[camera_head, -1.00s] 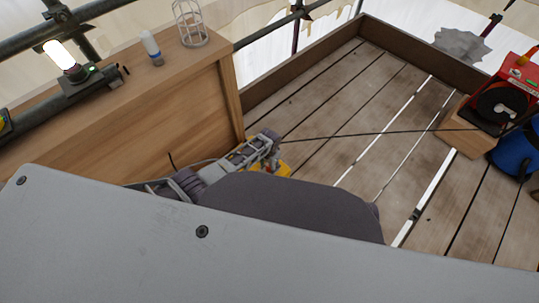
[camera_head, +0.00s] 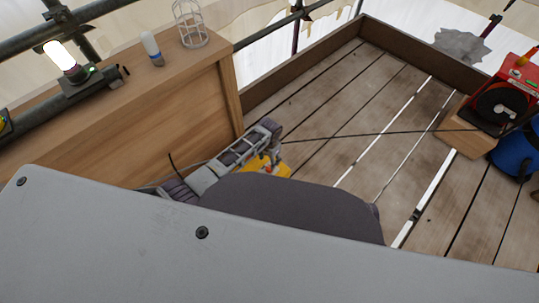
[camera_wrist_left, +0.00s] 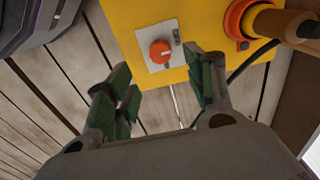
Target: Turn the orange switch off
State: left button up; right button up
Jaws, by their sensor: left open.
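The orange switch (camera_wrist_left: 160,50) is a round knob with a pale mark, set on a grey plate (camera_wrist_left: 148,66) on a yellow box (camera_wrist_left: 122,14). In the left wrist view it lies beyond and between the fingertips of my left gripper (camera_wrist_left: 163,82), which is open with green pads and apart from the knob. In the head view the yellow box (camera_head: 280,170) shows only partly behind my left gripper (camera_head: 268,145) and arm, low by the wooden counter. The knob is hard to make out there. My right gripper is not in view.
A wooden counter (camera_head: 180,120) stands at the left with a lit lamp (camera_head: 60,56), a small bulb (camera_head: 150,44) and a wire cage (camera_head: 190,25). A red cable reel (camera_head: 505,100) stands right on a wooden block. A black cable (camera_head: 370,135) crosses the plank floor.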

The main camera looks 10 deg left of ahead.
pick_arm(q)
jog(key=shift+r, duration=1.7)
